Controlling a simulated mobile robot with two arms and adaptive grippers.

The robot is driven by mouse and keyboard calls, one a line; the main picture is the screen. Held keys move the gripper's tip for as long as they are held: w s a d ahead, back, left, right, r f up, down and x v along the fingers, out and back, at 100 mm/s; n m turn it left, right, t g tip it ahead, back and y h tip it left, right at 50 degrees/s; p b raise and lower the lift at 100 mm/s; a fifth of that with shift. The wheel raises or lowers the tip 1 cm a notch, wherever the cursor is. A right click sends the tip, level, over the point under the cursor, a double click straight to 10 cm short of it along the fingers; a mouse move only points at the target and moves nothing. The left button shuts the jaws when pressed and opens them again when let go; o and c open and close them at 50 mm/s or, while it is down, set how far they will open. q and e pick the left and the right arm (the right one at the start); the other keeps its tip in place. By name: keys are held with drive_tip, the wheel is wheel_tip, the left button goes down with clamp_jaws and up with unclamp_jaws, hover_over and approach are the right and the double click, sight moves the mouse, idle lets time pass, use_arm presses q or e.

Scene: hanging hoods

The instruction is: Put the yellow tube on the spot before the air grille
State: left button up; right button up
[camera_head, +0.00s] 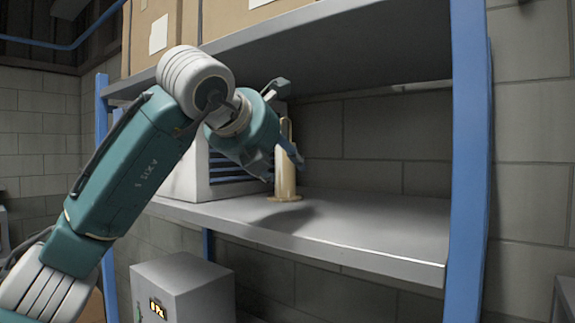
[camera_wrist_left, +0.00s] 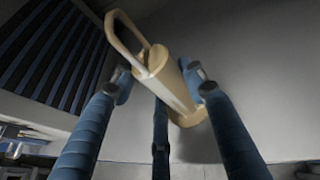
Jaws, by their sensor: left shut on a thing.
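The yellow tube (camera_head: 285,180) is pale yellow, with a loop handle on top and a wide round foot. It is upright at the shelf, close to the air grille (camera_head: 228,166), which has dark blue slats in a white housing. I cannot tell whether its foot touches the shelf. My left gripper (camera_head: 284,160) is shut on the tube's upper part. In the left wrist view, the fingers (camera_wrist_left: 160,90) surround the tube (camera_wrist_left: 172,84), and the slatted grille (camera_wrist_left: 50,50) is at the upper left. No marked spot shows. My right gripper is out of view.
The grey shelf (camera_head: 370,225) is clear to the right of the tube. An upper shelf (camera_head: 340,50) with cardboard boxes (camera_head: 235,18) hangs above my left arm. Blue posts (camera_head: 468,160) frame the rack. A grey box (camera_head: 185,285) stands below.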

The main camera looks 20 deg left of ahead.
use_arm(q)
drive_tip(key=shift+w+d+r+p, duration=0.15)
drive_tip(key=shift+w+p, duration=0.3)
drive_tip(key=shift+w, duration=1)
wheel_tip(320, 180, down, 4)
drive_tip(key=shift+r+p, duration=0.2)
drive_tip(key=shift+p, duration=0.55)
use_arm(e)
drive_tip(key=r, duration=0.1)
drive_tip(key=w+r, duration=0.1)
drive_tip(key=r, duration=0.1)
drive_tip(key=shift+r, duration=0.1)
use_arm(q)
drive_tip(key=shift+f, duration=0.1)
drive_tip(key=shift+f+b, duration=0.15)
drive_tip(key=shift+b, duration=0.15)
drive_tip(key=o, duration=1.5)
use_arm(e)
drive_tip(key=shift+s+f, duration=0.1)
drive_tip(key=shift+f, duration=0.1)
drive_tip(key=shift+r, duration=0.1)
